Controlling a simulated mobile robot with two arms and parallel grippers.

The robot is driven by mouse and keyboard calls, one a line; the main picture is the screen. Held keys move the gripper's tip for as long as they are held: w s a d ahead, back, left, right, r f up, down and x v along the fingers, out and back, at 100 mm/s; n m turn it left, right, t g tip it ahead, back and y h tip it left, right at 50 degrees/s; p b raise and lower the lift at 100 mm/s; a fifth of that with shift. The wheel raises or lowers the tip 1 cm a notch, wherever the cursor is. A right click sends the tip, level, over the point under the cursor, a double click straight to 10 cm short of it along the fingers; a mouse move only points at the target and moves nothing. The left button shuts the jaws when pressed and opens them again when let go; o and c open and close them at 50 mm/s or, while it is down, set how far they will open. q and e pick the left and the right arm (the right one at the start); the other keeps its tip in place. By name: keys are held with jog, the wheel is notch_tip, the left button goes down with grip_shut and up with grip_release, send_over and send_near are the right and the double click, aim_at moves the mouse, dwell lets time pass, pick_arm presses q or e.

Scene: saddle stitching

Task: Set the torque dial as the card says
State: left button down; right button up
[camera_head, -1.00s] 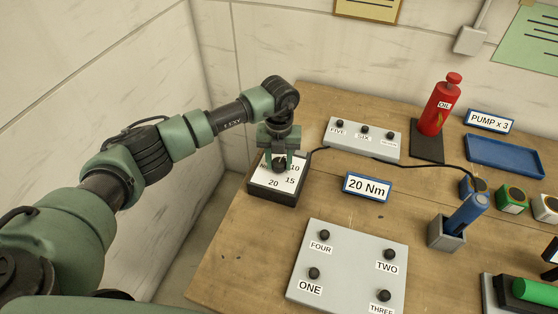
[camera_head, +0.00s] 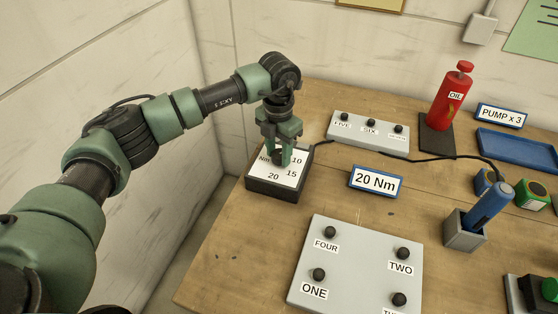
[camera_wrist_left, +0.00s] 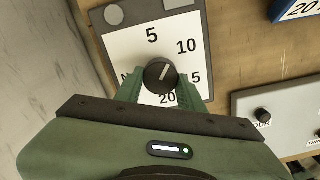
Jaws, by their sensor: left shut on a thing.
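The torque dial (camera_head: 262,183) is a black box with a white face at the table's left corner, marked Nm, 10, 15 and 20 in the head view. The wrist view also shows a 5 on the dial face (camera_wrist_left: 128,45). My left gripper (camera_head: 279,160) points down at it, shut on the black knob (camera_wrist_left: 160,73). The knob's pale line seems to point between 5 and 10. The gripper partly hides the knob and face in the head view. The card (camera_head: 376,182), blue-framed, reads 20 Nm. My right gripper is not in view.
A grey panel (camera_head: 360,262) with labelled knobs lies in front. A smaller knob panel (camera_head: 368,135) with a black cable stands behind the card. A red oil bottle (camera_head: 451,98), blue tray (camera_head: 515,148) and grey holder with a blue tool (camera_head: 488,207) are at right.

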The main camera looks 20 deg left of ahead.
pick_arm(q)
jog(key=m+b, duration=0.3)
jog(key=shift+w+f+m, duration=0.1)
jog(key=shift+f+m, duration=0.05)
jog(key=shift+m, duration=0.25)
jog(key=m+b, duration=0.2)
jog(key=shift+a+m+b, duration=0.1)
jog(key=shift+m+b, duration=0.2)
jog(key=shift+b, duration=0.05)
jog(key=m+b, duration=0.1)
jog(key=m, duration=0.1)
jog(key=shift+w+m+b, duration=0.1)
jog(key=shift+m+b, duration=0.25)
jog(key=shift+m, duration=0.05)
jog(key=m+b, duration=0.1)
jog(key=m, duration=0.2)
jog(key=shift+w+r+m+b, duration=0.1)
jog(key=shift+r+m+b, duration=0.1)
jog(key=shift+m+b, duration=0.15)
jog(key=m+b, duration=0.1)
jog(key=m, duration=0.2)
jog(key=shift+m, duration=0.25)
jog(key=m, duration=0.3)
jog(key=shift+w+m+b, duration=0.1)
jog(key=shift+m+b, duration=0.2)
jog(key=shift+b, duration=0.1)
jog(key=m, duration=0.4)
jog(key=shift+w+r+m, duration=0.1)
jog(key=shift+m, duration=2)
